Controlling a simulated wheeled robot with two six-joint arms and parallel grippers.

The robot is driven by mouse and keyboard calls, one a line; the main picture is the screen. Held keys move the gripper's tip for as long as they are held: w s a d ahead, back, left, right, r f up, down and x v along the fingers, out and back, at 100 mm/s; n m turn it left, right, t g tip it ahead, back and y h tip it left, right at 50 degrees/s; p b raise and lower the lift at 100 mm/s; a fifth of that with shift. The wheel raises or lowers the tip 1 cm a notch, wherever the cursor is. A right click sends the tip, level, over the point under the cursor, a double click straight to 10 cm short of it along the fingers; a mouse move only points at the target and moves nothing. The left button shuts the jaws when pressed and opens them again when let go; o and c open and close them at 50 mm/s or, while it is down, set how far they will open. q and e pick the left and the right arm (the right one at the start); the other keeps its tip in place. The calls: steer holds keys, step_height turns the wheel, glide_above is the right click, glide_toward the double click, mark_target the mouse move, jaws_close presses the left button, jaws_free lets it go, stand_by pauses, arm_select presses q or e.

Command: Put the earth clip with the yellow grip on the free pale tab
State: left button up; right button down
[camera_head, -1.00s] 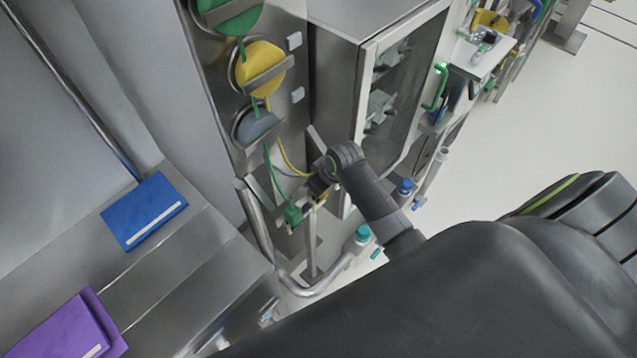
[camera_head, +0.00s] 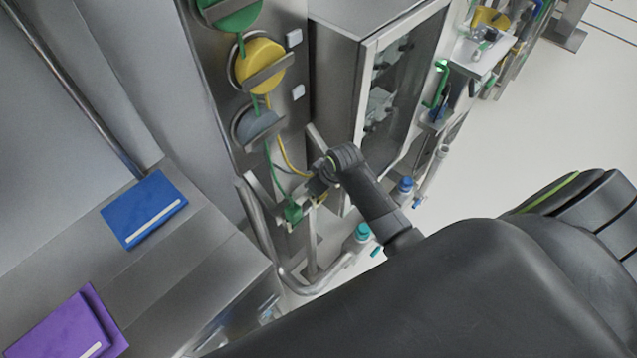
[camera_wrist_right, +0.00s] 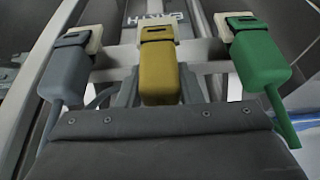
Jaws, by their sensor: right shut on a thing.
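The earth clip with the yellow grip (camera_wrist_right: 158,78) is between the fingers of my right gripper (camera_wrist_right: 158,92), which is shut on it. In the right wrist view, its dark jaw overlaps the middle pale tab (camera_wrist_right: 157,20) on the rail; I cannot tell how deep the tab sits in the jaw. A grey clip (camera_wrist_right: 66,72) is on the left pale tab and a green clip (camera_wrist_right: 260,60) on the right one. In the head view my right gripper (camera_head: 317,186) is at the rail, beside the green clip (camera_head: 293,213). My left gripper is not in view.
Yellow (camera_head: 260,64), green (camera_head: 232,12) and grey (camera_head: 257,124) cable reels sit on the steel panel above, their cords hanging to the clips. A glass-fronted cabinet (camera_head: 400,80) stands close to the right. A bent tube rail (camera_head: 258,225) runs below left.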

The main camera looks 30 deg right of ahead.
steer(key=shift+f, duration=0.35)
stand_by(0.6)
steer(key=c, duration=0.9)
jaws_free()
steer(key=b+v, duration=0.1)
steer(key=v, duration=1.6)
steer(key=shift+d+r+b, duration=0.1)
steer(key=shift+r+b, duration=0.1)
steer(key=shift+b, duration=0.1)
